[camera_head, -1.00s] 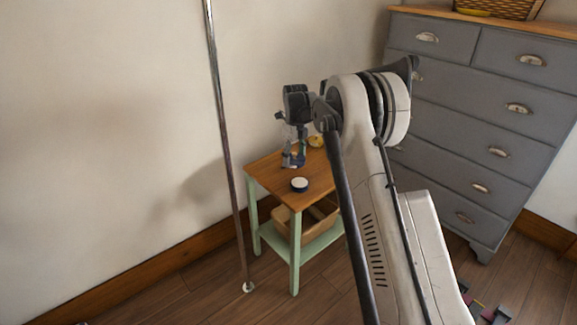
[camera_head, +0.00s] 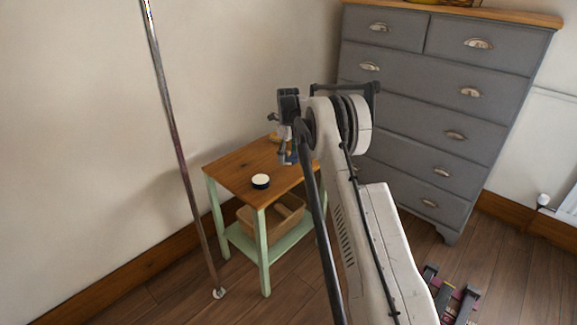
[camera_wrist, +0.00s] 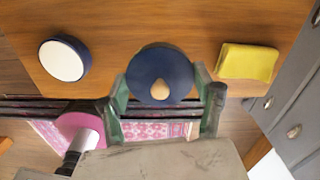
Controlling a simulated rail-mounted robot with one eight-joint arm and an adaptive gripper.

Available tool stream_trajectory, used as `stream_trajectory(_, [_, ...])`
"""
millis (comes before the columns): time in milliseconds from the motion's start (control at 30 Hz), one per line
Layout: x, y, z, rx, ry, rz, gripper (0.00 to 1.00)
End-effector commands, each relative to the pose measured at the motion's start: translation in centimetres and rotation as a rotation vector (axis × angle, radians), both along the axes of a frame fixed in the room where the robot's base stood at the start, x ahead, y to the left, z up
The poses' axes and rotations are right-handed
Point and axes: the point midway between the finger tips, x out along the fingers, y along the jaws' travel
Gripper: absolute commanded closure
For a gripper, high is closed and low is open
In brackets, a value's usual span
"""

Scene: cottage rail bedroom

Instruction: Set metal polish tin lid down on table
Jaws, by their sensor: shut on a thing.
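In the wrist view the lid sits between the two greenish fingers, over the wooden table top (camera_wrist: 120,20). Whether it touches the wood I cannot tell. The dark tin (camera_wrist: 63,60) with a pale round top stands left of the lid, apart from it. In the head view the tin (camera_head: 261,182) is near the table's front corner, and my gripper (camera_head: 286,155) is behind it, partly hidden by my arm.
A yellow cloth or block (camera_wrist: 248,62) lies right of the lid. A basket (camera_head: 285,215) sits on the table's lower shelf. A grey chest of drawers (camera_head: 430,110) stands at right, and a metal pole (camera_head: 172,130) stands left of the table.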

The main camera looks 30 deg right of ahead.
Motion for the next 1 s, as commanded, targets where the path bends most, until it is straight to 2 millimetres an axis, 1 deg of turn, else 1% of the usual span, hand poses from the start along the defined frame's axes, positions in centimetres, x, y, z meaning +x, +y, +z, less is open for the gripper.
stream_trajectory(167, [0.1,-0.5,-0.7,0.000,0.000,0.000,0.54])
stream_trajectory(433, [0.1,-0.4,-4.2,0.000,0.000,0.001,0.54])
stream_trajectory(700, [0.1,-0.4,-4.3,0.000,0.000,0.001,0.54])
stream_trajectory(867, [0.1,-0.4,-4.7,0.000,0.000,0.001,0.54])
stream_trajectory(900, [0.1,-0.4,-4.6,0.000,0.000,0.001,0.31])
stream_trajectory(1000, [0.1,-0.4,-4.5,0.000,0.000,0.001,0.18])
